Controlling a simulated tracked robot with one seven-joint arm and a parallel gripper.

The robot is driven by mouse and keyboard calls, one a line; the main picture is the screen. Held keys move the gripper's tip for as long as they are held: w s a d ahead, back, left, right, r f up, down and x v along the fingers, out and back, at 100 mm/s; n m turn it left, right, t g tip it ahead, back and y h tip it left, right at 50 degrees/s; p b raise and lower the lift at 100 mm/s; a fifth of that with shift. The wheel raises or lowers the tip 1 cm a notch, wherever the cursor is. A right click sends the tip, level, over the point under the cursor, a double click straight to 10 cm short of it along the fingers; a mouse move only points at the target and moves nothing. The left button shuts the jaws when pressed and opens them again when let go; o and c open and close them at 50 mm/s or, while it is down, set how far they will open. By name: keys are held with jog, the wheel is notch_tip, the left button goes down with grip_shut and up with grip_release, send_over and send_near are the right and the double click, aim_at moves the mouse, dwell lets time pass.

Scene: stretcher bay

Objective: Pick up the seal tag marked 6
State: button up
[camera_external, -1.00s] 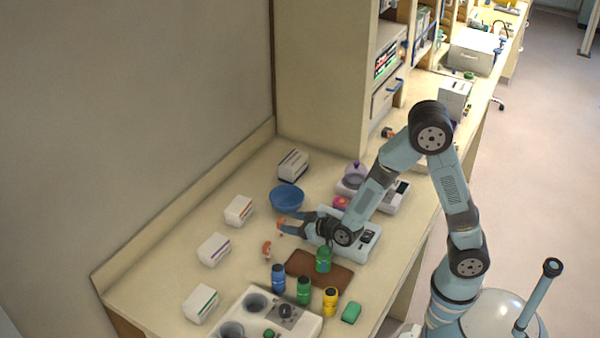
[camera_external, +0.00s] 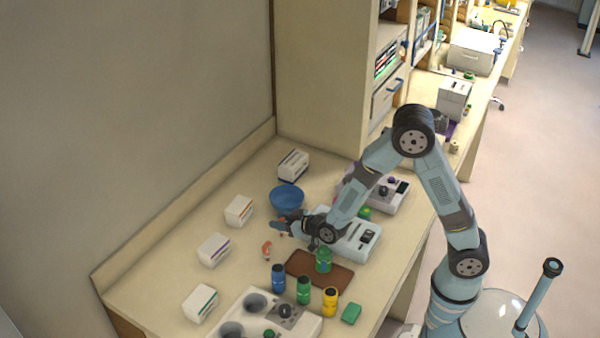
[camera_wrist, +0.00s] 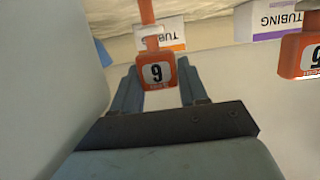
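An orange seal tag (camera_wrist: 157,72) with a white numbered face is between my gripper's two fingers (camera_wrist: 158,88) in the wrist view. Its numeral looks like a 6 or a 9; the box lettering behind is upside down, so I cannot tell which. A second orange tag (camera_wrist: 302,56) is cut off by the right edge, its numeral only partly visible. In the external view, my gripper (camera_external: 281,226) is low over the counter, with a bit of orange under it. Another orange tag (camera_external: 267,250) stands to its lower left. The fingers look apart, with no clear grip on the tag.
A blue bowl (camera_external: 287,199) stands just behind my gripper. White boxes (camera_external: 214,249) line the wall side. A grey-white device (camera_external: 350,236) is under my forearm; a brown mat (camera_external: 320,268) and several bottles (camera_external: 304,290) are in front.

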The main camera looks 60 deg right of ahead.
jog(key=c, duration=0.5)
